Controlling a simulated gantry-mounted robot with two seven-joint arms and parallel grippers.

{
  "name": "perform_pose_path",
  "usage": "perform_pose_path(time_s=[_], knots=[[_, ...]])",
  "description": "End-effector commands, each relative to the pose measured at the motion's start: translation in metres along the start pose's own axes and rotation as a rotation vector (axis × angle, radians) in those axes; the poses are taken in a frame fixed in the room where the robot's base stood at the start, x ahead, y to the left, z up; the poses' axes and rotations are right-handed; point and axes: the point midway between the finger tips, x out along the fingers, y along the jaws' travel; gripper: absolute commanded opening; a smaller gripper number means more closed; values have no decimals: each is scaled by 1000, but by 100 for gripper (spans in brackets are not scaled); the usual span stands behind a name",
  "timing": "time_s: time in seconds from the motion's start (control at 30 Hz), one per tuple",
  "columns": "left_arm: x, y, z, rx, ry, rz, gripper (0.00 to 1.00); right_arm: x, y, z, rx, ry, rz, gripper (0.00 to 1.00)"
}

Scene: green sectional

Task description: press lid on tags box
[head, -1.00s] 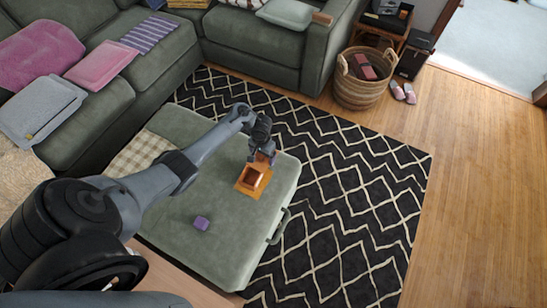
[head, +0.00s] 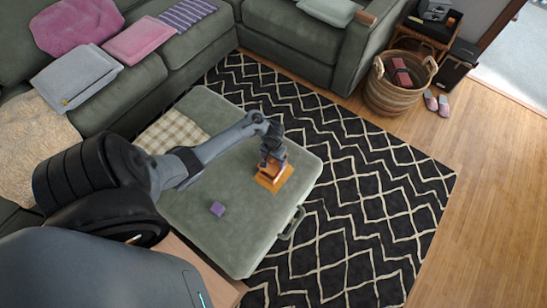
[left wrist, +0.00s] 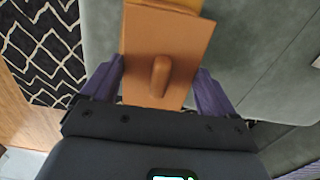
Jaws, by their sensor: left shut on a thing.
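The orange-brown box (head: 287,177) sits on the green ottoman, toward its far right side. My left gripper (head: 270,163) is right over the box and shut on the brown lid (left wrist: 140,50). In the left wrist view the lid is a flat panel with a rounded knob (left wrist: 160,76), and the purple-grey fingers sit at its two sides. A strip of the box (left wrist: 185,4) shows past the lid's far edge. The gripper and lid hide the box's opening. I cannot tell whether the lid touches the box. My right gripper is not in view.
The ottoman top around the box is otherwise clear. A patterned rug (head: 350,210) and a wicker basket (head: 390,99) are beyond.

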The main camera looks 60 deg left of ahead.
Motion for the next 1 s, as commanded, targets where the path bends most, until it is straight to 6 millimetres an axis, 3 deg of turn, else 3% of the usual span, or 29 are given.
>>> perform_pose_path(time_s=[0.3,0.6,1.0], knots=[[27,0,0,-1,2,1,59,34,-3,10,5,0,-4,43],[44,0,0,0,0,1,59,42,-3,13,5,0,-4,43],[46,0,0,0,1,1,59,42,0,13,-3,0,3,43]])
